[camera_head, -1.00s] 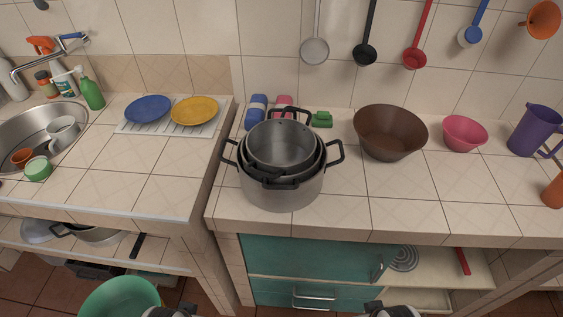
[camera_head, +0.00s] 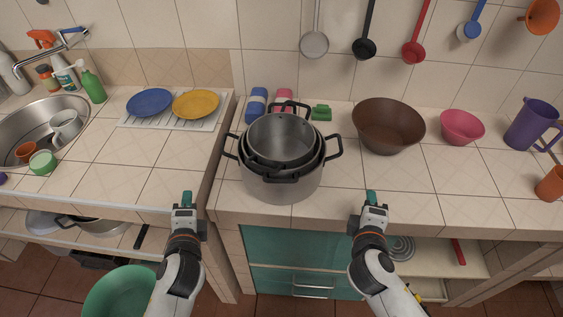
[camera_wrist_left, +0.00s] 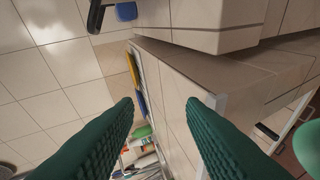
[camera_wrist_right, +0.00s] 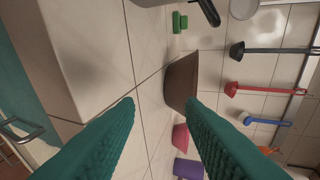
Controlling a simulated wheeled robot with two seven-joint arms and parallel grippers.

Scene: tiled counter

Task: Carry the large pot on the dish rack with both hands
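The large steel pot (camera_head: 283,186) stands on the right counter, with smaller pots (camera_head: 282,137) nested inside it. Its black side handles stick out left (camera_head: 231,146) and right (camera_head: 334,147). The white dish rack (camera_head: 208,122) lies on the left counter and bears a blue plate (camera_head: 150,102) and a yellow plate (camera_head: 195,104). My left gripper (camera_head: 186,199) is in front of the left counter edge, left of and below the pot. My right gripper (camera_head: 372,198) is right of the pot, near the counter's front edge. Both wrist views show green fingers (camera_wrist_left: 160,105) (camera_wrist_right: 160,105) apart with nothing between them.
A brown bowl (camera_head: 388,128), a pink bowl (camera_head: 462,127) and a purple jug (camera_head: 531,125) stand right of the pot. Blue (camera_head: 257,105) and green (camera_head: 321,113) items lie behind it. A gap separates the two counters. The left counter is clear before the rack.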

